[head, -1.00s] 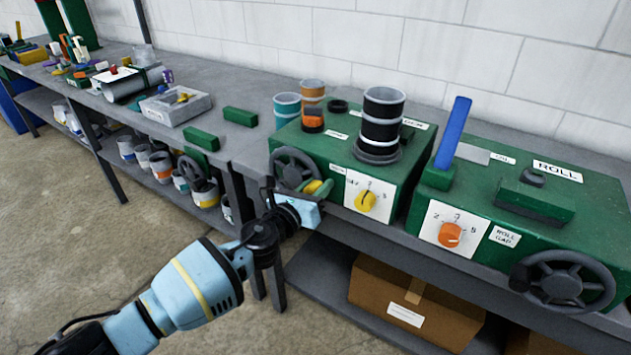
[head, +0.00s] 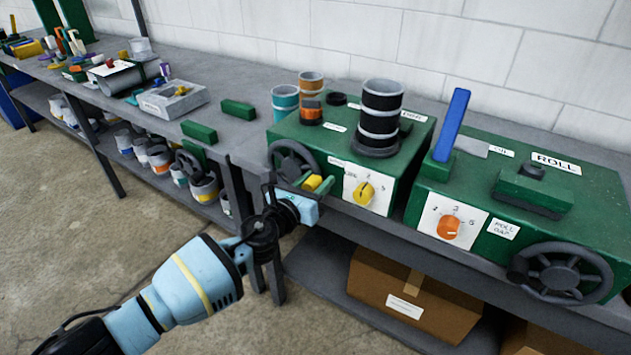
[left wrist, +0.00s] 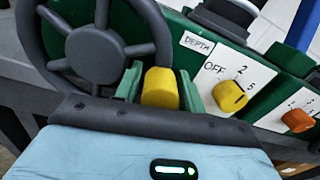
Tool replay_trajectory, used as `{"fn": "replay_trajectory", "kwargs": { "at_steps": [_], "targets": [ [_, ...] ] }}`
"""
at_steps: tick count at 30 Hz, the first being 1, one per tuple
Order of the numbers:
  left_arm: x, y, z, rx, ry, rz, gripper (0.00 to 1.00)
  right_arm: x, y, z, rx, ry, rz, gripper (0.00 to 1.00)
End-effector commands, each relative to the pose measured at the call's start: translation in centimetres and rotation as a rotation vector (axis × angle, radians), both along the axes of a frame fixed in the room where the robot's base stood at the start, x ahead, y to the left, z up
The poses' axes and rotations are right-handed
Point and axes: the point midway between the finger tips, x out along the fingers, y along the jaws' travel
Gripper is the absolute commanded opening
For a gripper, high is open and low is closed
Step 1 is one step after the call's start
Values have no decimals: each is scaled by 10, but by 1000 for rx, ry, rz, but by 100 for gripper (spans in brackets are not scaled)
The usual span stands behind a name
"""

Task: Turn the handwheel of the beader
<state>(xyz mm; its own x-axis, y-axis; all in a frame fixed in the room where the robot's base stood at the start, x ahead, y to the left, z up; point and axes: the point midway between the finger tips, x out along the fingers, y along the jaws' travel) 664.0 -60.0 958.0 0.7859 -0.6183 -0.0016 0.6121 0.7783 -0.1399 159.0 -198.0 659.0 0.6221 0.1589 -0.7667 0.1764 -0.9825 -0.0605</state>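The beader appears to be the left green machine (head: 333,148), with stacked black and grey rolls on top. Its grey spoked handwheel (head: 291,158) is on the front left, and it fills the upper left of the left wrist view (left wrist: 97,50). A yellow grip (left wrist: 160,88) stands at the wheel's lower right rim; how it joins the wheel is hidden. My left gripper (head: 315,184) is at this grip, its green fingers on either side with narrow gaps showing in the left wrist view. It is open. My right gripper is out of view.
A yellow dial (head: 363,192) marked OFF is right of the grip. The right machine, labelled ROLL, has an orange dial (head: 449,228), a blue lever (head: 452,124) and another handwheel (head: 560,273). A cardboard box (head: 412,290) lies on the shelf below. Floor at left is clear.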

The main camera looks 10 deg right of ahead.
Motion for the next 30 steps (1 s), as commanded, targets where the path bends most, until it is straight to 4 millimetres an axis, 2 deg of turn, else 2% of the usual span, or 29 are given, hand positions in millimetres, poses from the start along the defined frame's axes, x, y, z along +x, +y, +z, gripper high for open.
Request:
{"fn": "replay_trajectory", "kwargs": {
  "at_steps": [8, 21, 30],
  "targets": [
    [-8, 8, 2, -1, -1, 1, 40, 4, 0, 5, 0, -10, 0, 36],
    [-55, 44, 2, -1, -1, 0, 40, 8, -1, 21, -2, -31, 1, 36],
    [-62, 49, 0, 0, 0, 0, 40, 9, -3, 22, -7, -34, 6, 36]
  ]
}}
